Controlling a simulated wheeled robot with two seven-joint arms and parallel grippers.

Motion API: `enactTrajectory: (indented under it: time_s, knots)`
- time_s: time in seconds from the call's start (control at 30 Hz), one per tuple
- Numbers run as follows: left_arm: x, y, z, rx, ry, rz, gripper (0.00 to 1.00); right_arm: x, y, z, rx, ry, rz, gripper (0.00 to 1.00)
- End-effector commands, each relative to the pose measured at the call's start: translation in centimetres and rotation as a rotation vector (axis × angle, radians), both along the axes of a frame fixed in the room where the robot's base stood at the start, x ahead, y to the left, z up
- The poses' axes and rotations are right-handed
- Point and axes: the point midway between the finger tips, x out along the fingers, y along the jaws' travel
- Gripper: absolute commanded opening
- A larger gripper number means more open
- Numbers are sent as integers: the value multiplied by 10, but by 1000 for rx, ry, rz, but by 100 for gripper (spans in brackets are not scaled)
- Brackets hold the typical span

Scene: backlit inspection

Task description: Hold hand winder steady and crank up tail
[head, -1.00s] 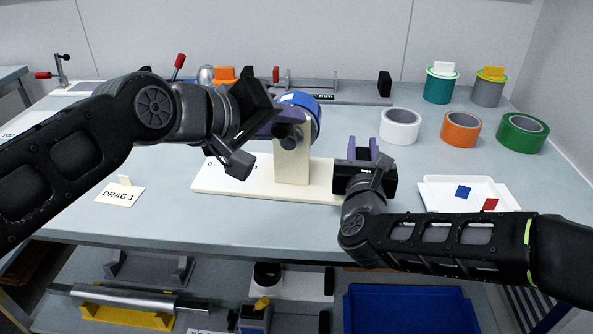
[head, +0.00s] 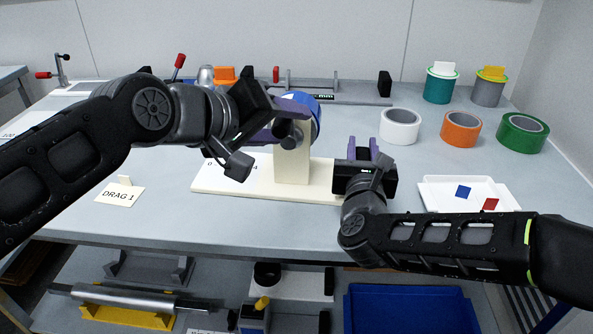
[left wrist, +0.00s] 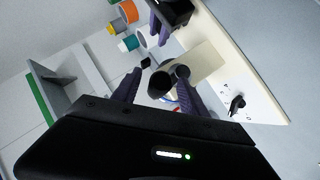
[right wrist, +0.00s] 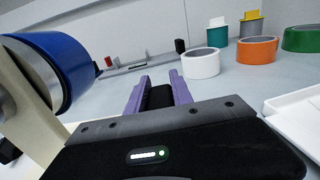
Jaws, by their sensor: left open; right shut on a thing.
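The hand winder has a long cream base (head: 225,180), an upright cream post (head: 292,165) and a blue drum (head: 312,104) behind the post. Its dark round crank knob (head: 287,141) sticks out toward me. My left gripper (head: 290,124) is open, one purple finger on each side of the knob; the left wrist view shows the knob (left wrist: 159,85) between the fingers, contact unclear. My right gripper (head: 366,152) stands at the base's right end, shut on a black block (right wrist: 160,97) between its purple fingers. The block's join to the base is hidden.
A "DRAG 1" card (head: 119,195) lies at left. At right are a white tray (head: 440,205) with blue and red chips and white (head: 400,127), orange (head: 461,129) and green (head: 521,133) rolls. A grey fixture (head: 350,95) lies behind. A blue bin (head: 412,308) is below.

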Motion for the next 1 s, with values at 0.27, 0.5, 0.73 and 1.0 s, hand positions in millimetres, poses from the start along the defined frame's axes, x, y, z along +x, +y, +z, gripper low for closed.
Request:
enactTrajectory:
  time_s: [0.27, 0.5, 0.73, 1.0]
  knots:
    - [-25, 2, 0, -1, -2, 1, 51, 0, 0, -3, -1, 7, 2, 0]
    - [-52, 3, 0, -1, -3, 0, 51, 0, 0, -3, -1, 7, 1, 0]
    - [-74, 5, 0, -1, -1, 0, 51, 0, 0, -3, -1, 7, 1, 0]
    - [-78, 5, -1, 0, 0, 0, 51, 0, 0, -3, -1, 6, 1, 0]
